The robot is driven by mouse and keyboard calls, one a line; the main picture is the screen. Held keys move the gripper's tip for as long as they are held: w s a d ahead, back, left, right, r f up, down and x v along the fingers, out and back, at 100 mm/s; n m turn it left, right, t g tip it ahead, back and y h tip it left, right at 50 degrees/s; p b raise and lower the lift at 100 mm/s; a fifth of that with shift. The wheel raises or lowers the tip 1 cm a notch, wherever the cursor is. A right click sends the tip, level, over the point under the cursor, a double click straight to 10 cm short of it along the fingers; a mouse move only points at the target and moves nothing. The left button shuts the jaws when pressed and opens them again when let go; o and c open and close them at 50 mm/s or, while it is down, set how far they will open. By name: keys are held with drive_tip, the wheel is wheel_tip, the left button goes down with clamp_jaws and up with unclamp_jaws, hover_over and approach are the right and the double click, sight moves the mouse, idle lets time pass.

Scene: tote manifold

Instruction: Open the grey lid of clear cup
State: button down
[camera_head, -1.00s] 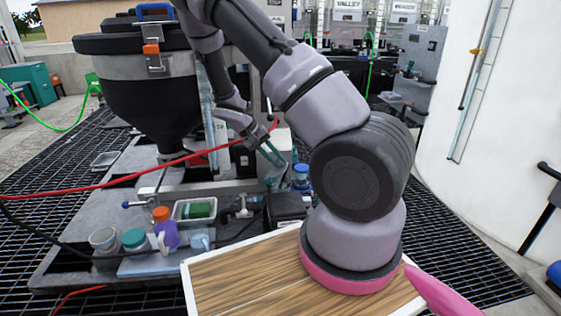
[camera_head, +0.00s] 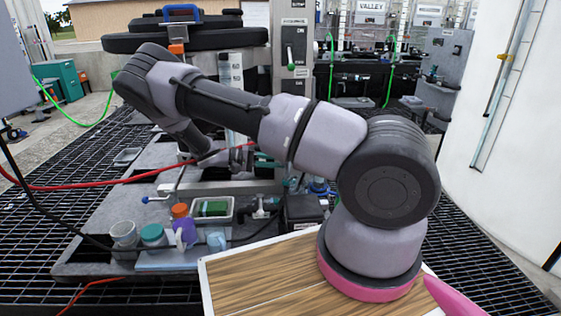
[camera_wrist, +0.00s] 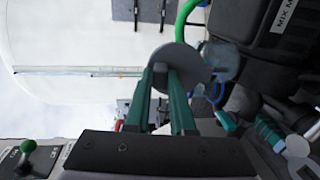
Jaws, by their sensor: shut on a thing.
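My gripper (camera_wrist: 172,78) shows in the wrist view with two long teal fingers, shut on the grey lid (camera_wrist: 183,62), a flat round disc at the fingertips. A clear bluish cup (camera_wrist: 222,62) shows just right of the lid and partly behind it. I cannot tell whether lid and cup touch. In the head view my gripper (camera_head: 264,160) points right, past the middle of the grey bench. The lid is not clear there, and the cup cannot be made out surely.
A purple container (camera_head: 187,233), a teal-lidded jar (camera_head: 152,234) and a green-filled tray (camera_head: 211,209) stand on the bench's front. A red hose (camera_head: 105,180) crosses at left. A wood-topped board (camera_head: 260,272) lies in front. A black box labelled MIX (camera_wrist: 285,25) is close by in the wrist view.

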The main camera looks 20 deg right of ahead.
drive_tip(key=shift+a+f+h, duration=0.15)
drive_tip(key=shift+h, duration=0.15)
drive_tip(key=c, duration=0.8)
unclamp_jaws()
drive_tip(key=shift+o, duration=0.2)
drive_tip(key=v, duration=1)
drive_tip(key=shift+w+a, duration=0.2)
drive_tip(key=shift+a, duration=0.15)
